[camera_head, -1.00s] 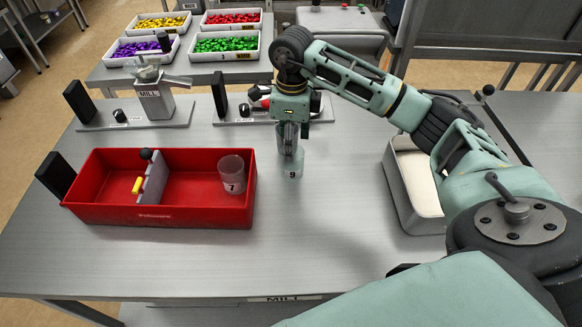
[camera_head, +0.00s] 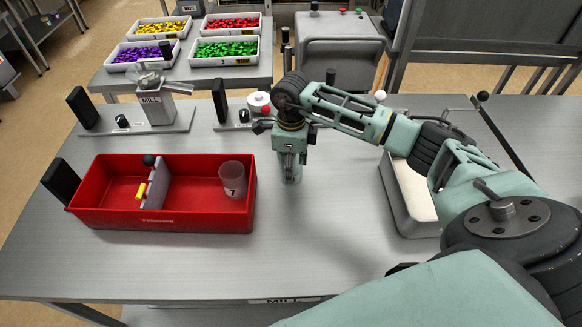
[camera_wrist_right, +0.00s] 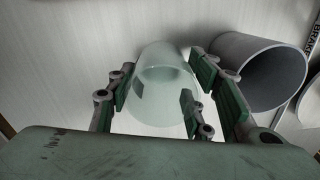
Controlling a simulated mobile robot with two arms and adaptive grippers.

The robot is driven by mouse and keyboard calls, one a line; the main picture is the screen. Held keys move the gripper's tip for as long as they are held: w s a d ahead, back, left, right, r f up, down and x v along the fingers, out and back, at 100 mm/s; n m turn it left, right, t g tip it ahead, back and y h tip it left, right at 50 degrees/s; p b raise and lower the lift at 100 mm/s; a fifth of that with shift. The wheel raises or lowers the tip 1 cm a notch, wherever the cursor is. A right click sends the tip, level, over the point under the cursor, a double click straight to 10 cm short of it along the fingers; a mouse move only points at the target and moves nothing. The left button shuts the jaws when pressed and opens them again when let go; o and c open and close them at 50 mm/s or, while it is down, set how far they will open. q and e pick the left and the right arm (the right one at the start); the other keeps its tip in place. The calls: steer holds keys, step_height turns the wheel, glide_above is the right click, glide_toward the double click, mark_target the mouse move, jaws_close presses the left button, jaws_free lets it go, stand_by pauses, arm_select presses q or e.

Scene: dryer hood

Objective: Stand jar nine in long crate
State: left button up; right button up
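Jar nine, a clear cup-like jar (camera_head: 291,177), stands on the table right of the red crate, mostly covered by my right gripper (camera_head: 290,155). The right wrist view shows the jar (camera_wrist_right: 160,75) with finger pads on both sides of it. Whether the pads of my right gripper (camera_wrist_right: 160,100) press on the jar cannot be told. The long red crate (camera_head: 180,225) lies at the left, with a grey divider (camera_head: 155,184) across it. A jar marked 7 (camera_head: 233,180) stands upright in its right compartment. My left gripper is not in view.
A mill (camera_head: 152,103) stands behind the crate. A base with a red-and-white part (camera_head: 259,103) is behind my gripper. A pale-lined metal tray (camera_head: 408,200) stands to the right. Bins of coloured pieces (camera_head: 227,48) are at the back.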

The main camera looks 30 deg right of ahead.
steer(key=c, duration=0.6)
steer(key=shift+r, duration=0.1)
